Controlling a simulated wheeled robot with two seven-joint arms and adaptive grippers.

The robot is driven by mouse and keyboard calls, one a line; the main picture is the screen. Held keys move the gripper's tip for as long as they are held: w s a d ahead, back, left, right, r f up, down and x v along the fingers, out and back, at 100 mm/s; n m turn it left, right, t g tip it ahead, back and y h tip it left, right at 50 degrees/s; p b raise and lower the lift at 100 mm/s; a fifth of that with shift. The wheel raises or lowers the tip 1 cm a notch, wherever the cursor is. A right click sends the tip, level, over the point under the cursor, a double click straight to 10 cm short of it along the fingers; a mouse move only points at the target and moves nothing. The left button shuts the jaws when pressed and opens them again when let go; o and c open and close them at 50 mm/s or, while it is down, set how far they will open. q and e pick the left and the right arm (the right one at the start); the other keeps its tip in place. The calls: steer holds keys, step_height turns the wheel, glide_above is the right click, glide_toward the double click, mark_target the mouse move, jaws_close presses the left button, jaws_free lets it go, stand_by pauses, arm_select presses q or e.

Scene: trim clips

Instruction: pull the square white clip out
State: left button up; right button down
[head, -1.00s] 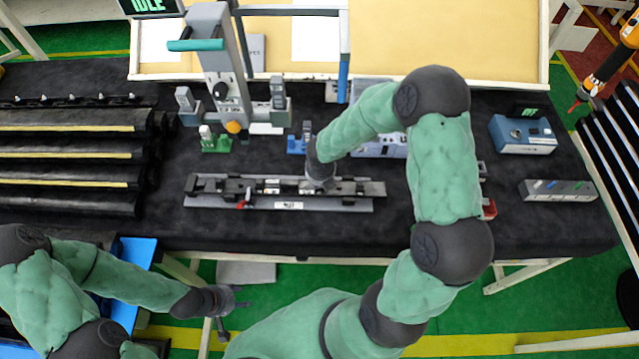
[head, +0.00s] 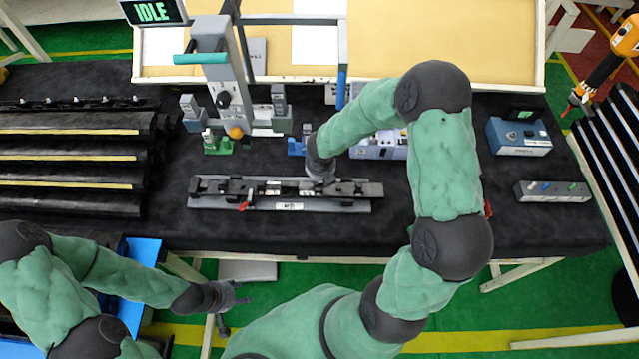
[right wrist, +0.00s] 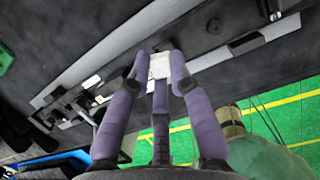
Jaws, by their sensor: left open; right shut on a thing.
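The square white clip (right wrist: 159,66) shows in the right wrist view between the fingertips of my right gripper (right wrist: 160,60), which is shut on it. The clip is at the long grey and black trim fixture (head: 230,203); I cannot tell whether it is still seated in it. In the head view my right gripper (head: 320,172) points down over the middle of the fixture, and it hides the clip there. My left gripper (head: 232,298) is open and empty, in front of the table's front edge at the lower left.
A grey press stand (head: 213,65) with a teal handle stands behind the fixture. Green (head: 218,146) and blue (head: 296,146) small holders sit near it. Blue-grey boxes (head: 520,137) are at the right. Dark trim strips (head: 70,180) lie at the left. The table in front of the fixture is clear.

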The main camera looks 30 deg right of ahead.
steer(key=shift+r+p, duration=1.2)
steer(key=shift+r, duration=0.25)
